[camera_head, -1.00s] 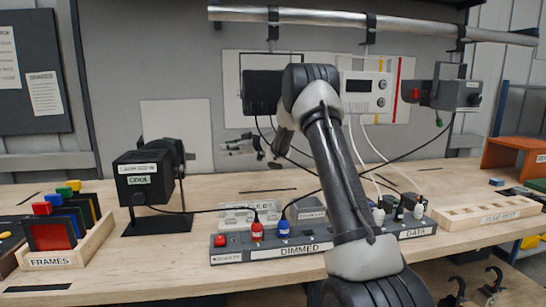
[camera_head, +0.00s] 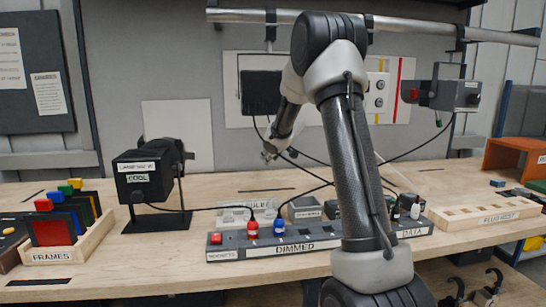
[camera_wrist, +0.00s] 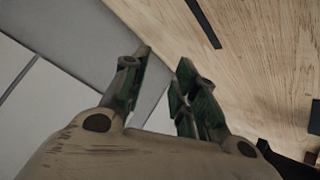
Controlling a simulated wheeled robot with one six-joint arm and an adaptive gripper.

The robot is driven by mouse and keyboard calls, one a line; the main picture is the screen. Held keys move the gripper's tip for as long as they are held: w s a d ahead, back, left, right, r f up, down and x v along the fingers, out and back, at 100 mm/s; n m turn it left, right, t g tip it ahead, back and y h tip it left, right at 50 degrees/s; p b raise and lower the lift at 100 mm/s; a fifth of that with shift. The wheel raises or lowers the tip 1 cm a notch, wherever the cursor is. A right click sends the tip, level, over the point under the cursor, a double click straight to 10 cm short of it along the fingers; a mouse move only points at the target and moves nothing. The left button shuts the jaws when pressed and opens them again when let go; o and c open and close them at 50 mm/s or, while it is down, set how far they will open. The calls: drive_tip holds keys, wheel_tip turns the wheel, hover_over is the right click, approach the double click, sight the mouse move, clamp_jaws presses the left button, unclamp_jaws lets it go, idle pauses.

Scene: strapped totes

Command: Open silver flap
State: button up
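I cannot pick out a silver flap with certainty. A grey box lamp (camera_head: 455,96) hangs at the right from the pipe, with a dark plate or bracket standing above it. A dark lamp (camera_head: 261,93) hangs in the middle, partly behind my arm. A black lamp (camera_head: 146,176) labelled COOL stands on the bench at the left. My gripper (camera_head: 270,154) is small in the head view, above the back of the bench and below the middle lamp. In the wrist view my gripper (camera_wrist: 162,72) has its fingers apart with nothing between them.
The wooden bench (camera_head: 100,225) carries a DIMMED/DATA strip (camera_head: 330,243) with coloured plugs. A FRAMES rack (camera_head: 70,245) is at the left, a slotted wooden block (camera_head: 485,214) at the right. Dark cables (camera_head: 425,148) hang across the middle. A metal pipe (camera_head: 410,24) runs overhead.

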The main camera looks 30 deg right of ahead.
drive_tip(key=shift+s+r, duration=0.35)
drive_tip(key=shift+s, duration=0.3)
